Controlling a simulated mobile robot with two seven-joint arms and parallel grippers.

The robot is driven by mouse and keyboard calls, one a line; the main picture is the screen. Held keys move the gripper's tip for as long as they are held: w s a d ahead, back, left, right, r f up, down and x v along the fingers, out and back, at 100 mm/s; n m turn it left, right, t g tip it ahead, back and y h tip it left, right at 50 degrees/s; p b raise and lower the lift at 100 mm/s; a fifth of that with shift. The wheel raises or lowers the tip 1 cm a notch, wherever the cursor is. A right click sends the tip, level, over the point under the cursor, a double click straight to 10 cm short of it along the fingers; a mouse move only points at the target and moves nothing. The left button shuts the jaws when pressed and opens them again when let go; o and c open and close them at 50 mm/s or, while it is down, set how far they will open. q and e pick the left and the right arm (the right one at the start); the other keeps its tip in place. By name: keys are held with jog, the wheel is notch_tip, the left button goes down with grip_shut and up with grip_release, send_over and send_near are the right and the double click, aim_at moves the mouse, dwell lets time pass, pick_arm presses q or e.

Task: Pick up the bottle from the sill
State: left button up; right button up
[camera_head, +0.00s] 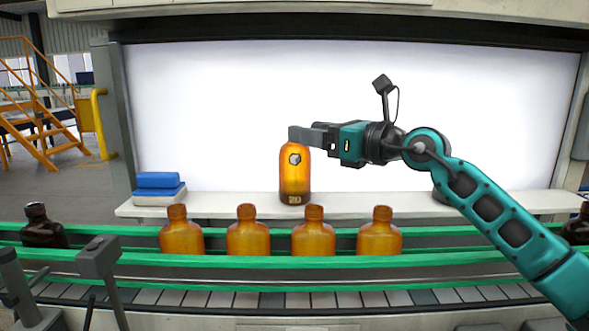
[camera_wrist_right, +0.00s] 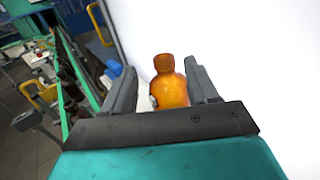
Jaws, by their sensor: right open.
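An amber bottle (camera_head: 295,178) stands upright on the white sill (camera_head: 230,203) in front of the bright panel. In the right wrist view the bottle (camera_wrist_right: 170,88) shows between the two spread fingers of the right gripper (camera_wrist_right: 162,88), with gaps on both sides. The fingers do not look closed on it. My left gripper is not in view.
Several amber bottles (camera_head: 248,235) stand in a row on the conveyor between green rails (camera_head: 300,263), in front of the sill. A darker bottle (camera_head: 42,228) is at the far left.

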jog(key=shift+w+x, duration=0.25)
jog(key=shift+x, duration=3.2)
jog(key=shift+d+f, duration=0.2)
jog(key=shift+d, duration=0.05)
grip_shut()
